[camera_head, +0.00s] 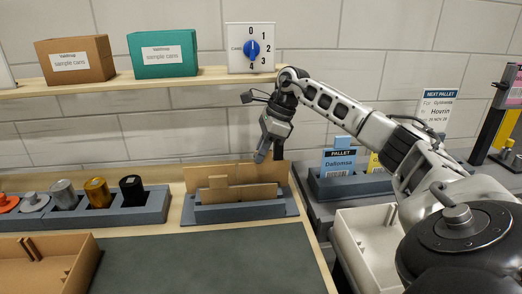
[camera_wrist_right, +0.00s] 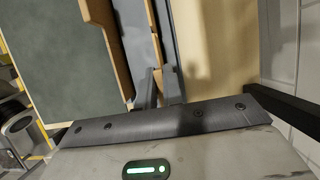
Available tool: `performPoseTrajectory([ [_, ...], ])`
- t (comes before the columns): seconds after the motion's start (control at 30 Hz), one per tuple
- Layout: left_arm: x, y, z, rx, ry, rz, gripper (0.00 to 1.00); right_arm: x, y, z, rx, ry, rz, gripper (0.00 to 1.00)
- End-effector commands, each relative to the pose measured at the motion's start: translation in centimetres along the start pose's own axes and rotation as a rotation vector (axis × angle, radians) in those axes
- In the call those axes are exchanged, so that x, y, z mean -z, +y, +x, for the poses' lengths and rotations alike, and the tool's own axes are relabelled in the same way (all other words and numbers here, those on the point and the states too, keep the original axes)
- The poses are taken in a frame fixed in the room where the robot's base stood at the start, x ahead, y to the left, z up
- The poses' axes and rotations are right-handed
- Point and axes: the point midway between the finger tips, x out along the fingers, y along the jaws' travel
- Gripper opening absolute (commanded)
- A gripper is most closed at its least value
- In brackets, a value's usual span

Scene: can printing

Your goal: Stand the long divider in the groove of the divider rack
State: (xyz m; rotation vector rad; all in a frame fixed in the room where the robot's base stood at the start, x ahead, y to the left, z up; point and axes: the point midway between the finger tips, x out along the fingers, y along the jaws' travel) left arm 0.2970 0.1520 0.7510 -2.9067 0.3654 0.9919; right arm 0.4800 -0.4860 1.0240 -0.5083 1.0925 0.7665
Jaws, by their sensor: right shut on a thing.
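The divider rack (camera_head: 250,212) is a blue-grey tray on the wooden bench, left of my right arm. The long divider (camera_head: 208,173) is a thin tan board standing upright along the back of the rack. A shorter notched divider (camera_head: 228,194) stands in front of it. My right gripper (camera_head: 269,156) is shut on the long divider near its right end, from above. In the right wrist view the fingers (camera_wrist_right: 161,88) close on the tan board, over the rack (camera_wrist_right: 136,35). The board's lower edge is hidden, so I cannot tell how deep it sits. My left gripper is not in view.
A can holder (camera_head: 120,217) with several coloured cans stands left of the rack. A dark mat (camera_head: 210,262) lies clear in front, with a brown tray (camera_head: 82,268) at front left. A pale bin (camera_head: 352,240) and pallet cards (camera_head: 340,163) are at right.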

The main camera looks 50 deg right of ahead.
Motion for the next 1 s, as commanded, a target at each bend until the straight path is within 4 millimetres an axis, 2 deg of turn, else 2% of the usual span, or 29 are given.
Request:
performPoseTrajectory([
  [0.43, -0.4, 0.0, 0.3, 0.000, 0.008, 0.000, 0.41, 0.6, 0.0, 1.3, 0.000, 0.000, 0.000, 0.00],
  [0.77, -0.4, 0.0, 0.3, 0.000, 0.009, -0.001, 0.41, 0.6, 0.0, 1.4, 0.000, 0.000, 0.000, 0.00],
  [0.8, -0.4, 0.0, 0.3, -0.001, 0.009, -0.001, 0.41, 0.6, 0.0, 1.4, 0.000, 0.000, 0.000, 0.19],
  [0.87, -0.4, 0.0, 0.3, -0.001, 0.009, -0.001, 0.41, 0.6, 0.0, 1.4, 0.000, 0.000, 0.000, 0.34],
  [1.0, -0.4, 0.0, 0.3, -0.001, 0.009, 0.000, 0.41, 0.6, 0.0, 1.4, 0.000, 0.000, 0.000, 0.34],
])
